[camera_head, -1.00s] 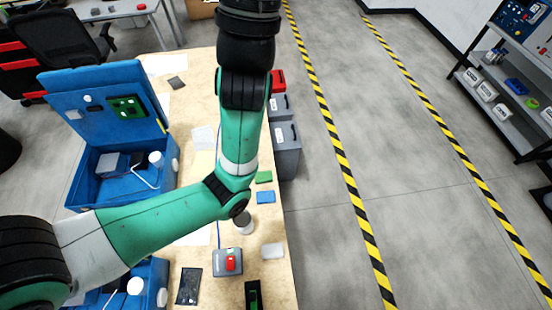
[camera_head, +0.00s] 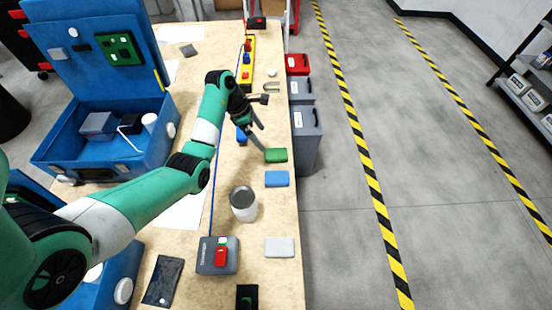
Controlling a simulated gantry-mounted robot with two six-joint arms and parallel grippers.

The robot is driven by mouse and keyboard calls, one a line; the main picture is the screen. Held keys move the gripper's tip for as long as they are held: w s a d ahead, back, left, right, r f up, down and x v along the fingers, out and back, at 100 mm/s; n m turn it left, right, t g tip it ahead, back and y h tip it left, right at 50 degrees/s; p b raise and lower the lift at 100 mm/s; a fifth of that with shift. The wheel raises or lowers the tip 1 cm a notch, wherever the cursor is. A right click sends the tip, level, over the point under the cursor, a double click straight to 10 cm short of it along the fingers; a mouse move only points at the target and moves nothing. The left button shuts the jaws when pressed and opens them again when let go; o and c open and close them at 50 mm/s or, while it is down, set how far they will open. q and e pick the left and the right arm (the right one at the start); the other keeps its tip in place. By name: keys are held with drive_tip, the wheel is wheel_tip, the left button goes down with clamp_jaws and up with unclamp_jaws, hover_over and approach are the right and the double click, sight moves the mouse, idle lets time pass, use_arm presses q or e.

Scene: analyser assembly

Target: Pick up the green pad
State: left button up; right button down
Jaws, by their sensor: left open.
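The green pad (camera_head: 277,155) lies flat near the right edge of the wooden table (camera_head: 270,215). My left gripper (camera_head: 264,124) is open and empty, just behind the pad in the picture. Its lower finger reaches down close to the pad's upper left corner. I cannot tell whether that finger touches the pad. My right gripper is not in view.
A blue pad (camera_head: 277,179) and a white pad (camera_head: 279,247) lie nearer along the same edge. A metal can (camera_head: 243,204) and a grey box with a red switch (camera_head: 217,256) stand left of them. An open blue case (camera_head: 97,150) stands at left.

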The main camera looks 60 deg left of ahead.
use_arm(q)
drive_tip(key=b, duration=0.3)
hover_over(275, 153)
drive_tip(key=s, duration=0.3)
drive_tip(key=f, duration=0.3)
drive_tip(key=a+f, duration=0.1)
drive_tip(key=f, duration=0.1)
drive_tip(key=shift+w+f, duration=0.2)
drive_tip(key=shift+f, duration=0.05)
drive_tip(key=shift+w+f, duration=0.1)
drive_tip(key=shift+w, duration=0.05)
drive_tip(key=b+x, duration=0.3)
drive_tip(key=x, duration=0.2)
drive_tip(key=shift+w+d, duration=0.15)
drive_tip(key=shift+d, duration=0.05)
drive_tip(key=c, duration=1.3)
